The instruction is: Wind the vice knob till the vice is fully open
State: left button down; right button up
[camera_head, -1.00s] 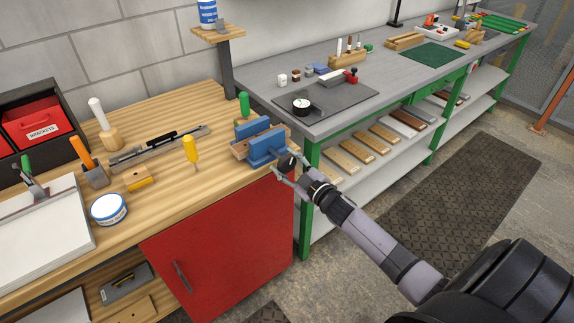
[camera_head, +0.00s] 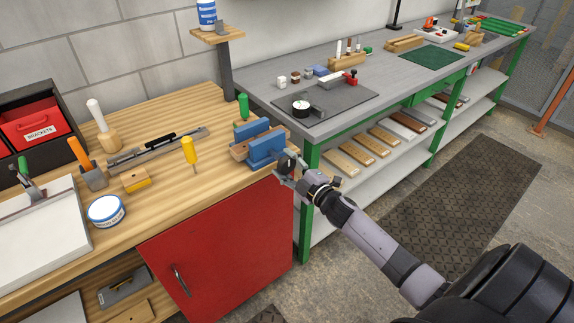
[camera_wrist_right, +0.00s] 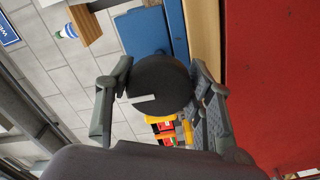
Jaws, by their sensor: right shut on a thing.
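The blue vice (camera_head: 266,147) sits at the right front corner of the wooden bench, with its blue jaws close together. Its round black knob (camera_wrist_right: 158,85) faces my right wrist camera and carries a pale mark; the blue vice body (camera_wrist_right: 145,32) shows behind it. My right gripper (camera_head: 287,168) is at the knob, at the bench's front edge. In the right wrist view its two fingers (camera_wrist_right: 160,98) lie on either side of the knob, shut on it. How wide the gap between the jaws is cannot be told exactly. My left gripper is not in view.
The red cabinet door (camera_head: 215,250) is below the bench. The grey worktable (camera_head: 330,110) adjoins at the right. Open floor lies in front.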

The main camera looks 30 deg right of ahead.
jog(key=o, duration=1.2)
jog(key=s, duration=0.8)
jog(key=s+d, duration=0.1)
jog(key=s, duration=0.3)
jog(key=shift+f, duration=0.1)
